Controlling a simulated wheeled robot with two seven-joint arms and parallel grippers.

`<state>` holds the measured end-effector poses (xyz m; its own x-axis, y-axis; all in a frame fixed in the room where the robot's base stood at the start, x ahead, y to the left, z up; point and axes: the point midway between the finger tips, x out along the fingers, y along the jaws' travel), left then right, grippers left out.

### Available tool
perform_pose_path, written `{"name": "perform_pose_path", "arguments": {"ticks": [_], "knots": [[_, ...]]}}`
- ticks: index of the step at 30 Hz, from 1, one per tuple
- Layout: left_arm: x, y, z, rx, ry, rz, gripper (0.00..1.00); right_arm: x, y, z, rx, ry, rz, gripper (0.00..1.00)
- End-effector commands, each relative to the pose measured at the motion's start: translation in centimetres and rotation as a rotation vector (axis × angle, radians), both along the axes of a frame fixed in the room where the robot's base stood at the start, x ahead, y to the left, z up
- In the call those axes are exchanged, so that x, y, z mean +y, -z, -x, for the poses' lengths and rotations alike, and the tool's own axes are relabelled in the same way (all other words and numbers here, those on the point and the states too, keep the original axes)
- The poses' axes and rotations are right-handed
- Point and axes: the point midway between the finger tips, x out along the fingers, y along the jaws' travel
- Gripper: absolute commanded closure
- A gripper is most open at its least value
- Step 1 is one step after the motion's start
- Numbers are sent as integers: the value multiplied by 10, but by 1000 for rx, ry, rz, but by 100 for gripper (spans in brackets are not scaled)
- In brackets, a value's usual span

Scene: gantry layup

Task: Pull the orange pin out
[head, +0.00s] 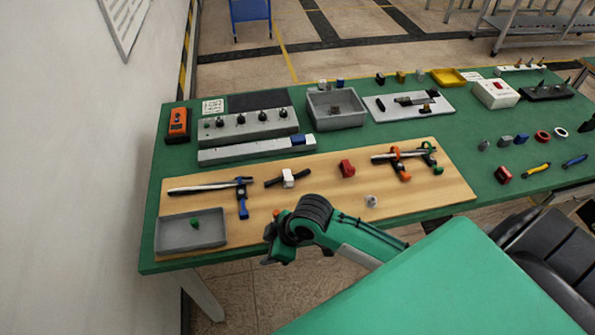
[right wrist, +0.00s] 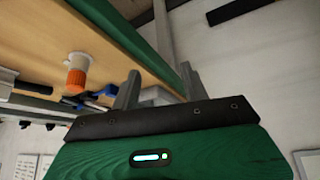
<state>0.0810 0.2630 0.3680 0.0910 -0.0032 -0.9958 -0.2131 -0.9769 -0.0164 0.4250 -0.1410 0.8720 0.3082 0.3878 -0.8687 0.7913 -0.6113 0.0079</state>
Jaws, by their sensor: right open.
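The orange pin (right wrist: 76,78) shows in the right wrist view, with a white collar (right wrist: 77,58) between it and the wooden board (right wrist: 45,35). The board fills the top left of that view. My right gripper (right wrist: 160,72) is open, with nothing between its fingers. The pin is off to the left of both fingers, apart from them. In the head view my right gripper (head: 276,252) is at the front edge of the wooden board (head: 330,190); I cannot clearly make out the pin there. My left gripper is not in view.
A blue-handled clamp (head: 242,200) and a grey tray (head: 190,232) are left of my right gripper. A white block on a black bar (head: 288,178), a red block (head: 347,169) and more clamps (head: 400,160) lie behind and right. A wall (head: 70,170) stands at left.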

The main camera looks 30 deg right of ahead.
Motion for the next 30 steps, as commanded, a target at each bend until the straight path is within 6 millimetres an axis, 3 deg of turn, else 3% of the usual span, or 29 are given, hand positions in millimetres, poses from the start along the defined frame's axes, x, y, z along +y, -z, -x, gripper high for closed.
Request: {"name": "perform_pose_path", "arguments": {"ticks": [8,15,24,30], "knots": [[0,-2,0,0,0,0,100,-14,-35,-36,-25,-278,51,55],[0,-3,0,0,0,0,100,-56,-71,-61,2,-436,103,55],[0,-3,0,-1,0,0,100,-112,-115,-78,47,-497,119,55],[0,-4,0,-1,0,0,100,-123,-123,-81,58,-500,113,55]]}}
